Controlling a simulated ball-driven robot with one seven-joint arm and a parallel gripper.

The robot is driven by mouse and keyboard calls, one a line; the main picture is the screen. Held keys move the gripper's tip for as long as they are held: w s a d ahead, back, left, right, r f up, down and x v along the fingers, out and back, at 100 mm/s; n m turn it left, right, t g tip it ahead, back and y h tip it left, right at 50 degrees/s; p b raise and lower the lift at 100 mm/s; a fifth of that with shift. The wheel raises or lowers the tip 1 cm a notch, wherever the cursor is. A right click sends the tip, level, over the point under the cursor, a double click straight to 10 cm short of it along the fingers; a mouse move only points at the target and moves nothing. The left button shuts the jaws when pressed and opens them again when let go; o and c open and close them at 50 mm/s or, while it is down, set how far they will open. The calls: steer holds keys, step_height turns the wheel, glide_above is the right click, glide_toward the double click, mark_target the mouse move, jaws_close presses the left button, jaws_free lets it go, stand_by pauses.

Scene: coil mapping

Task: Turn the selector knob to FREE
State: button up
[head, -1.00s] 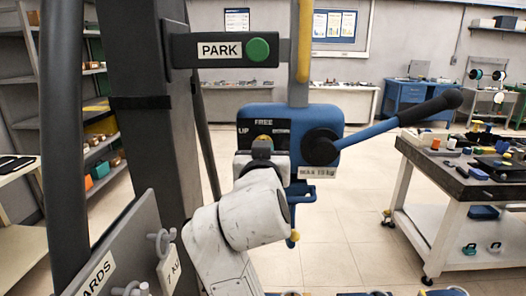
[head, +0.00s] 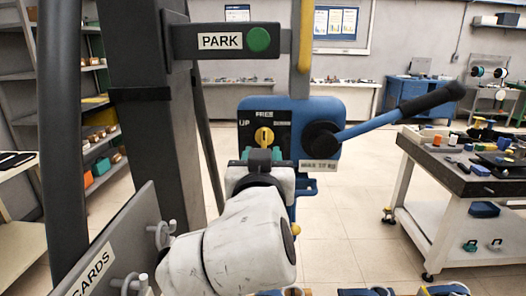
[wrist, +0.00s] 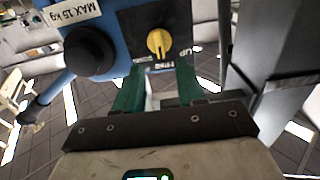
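The selector knob (head: 264,136) is a yellow bar on a dark plate on the blue hoist box (head: 336,110). FREE is printed above it and UP at its left. The bar stands about upright; I cannot tell which end points. In the wrist view, seen upside down, the knob (wrist: 158,43) lies just beyond my fingertips. My gripper (head: 263,154) is just below the knob in the head view. Its two green fingers are apart with nothing between them in the wrist view (wrist: 160,68). The fingers appear clear of the knob.
A blue lever (head: 395,115) with a black grip sticks out right from the box's black hub (head: 321,140). A PARK arm (head: 225,41) with a green button is above. A dark column (head: 148,130) stands left. A cluttered workbench (head: 440,215) stands right.

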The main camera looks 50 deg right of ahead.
steer(key=v, duration=0.3)
steer(key=shift+s+a, duration=0.15)
steer(key=shift+s, duration=0.05)
stand_by(0.4)
step_height(320, 180, down, 25)
steer(key=n+g+y, duration=0.3)
steer(key=n+y, duration=0.3)
steer(key=y, duration=0.1)
steer(key=s+a+f+n+g+y, duration=0.2)
steer(key=s+a+f+g+y, duration=0.1)
steer(key=s+f, duration=0.6)
steer(key=s+a+f+n+g+y, duration=0.2)
steer(key=s+a+f+g+y, duration=0.1)
steer(key=s+f, duration=0.7)
step_height(320, 180, down, 3)
steer(key=shift+s+g+y, duration=0.25)
steer(key=shift+g+y, duration=0.25)
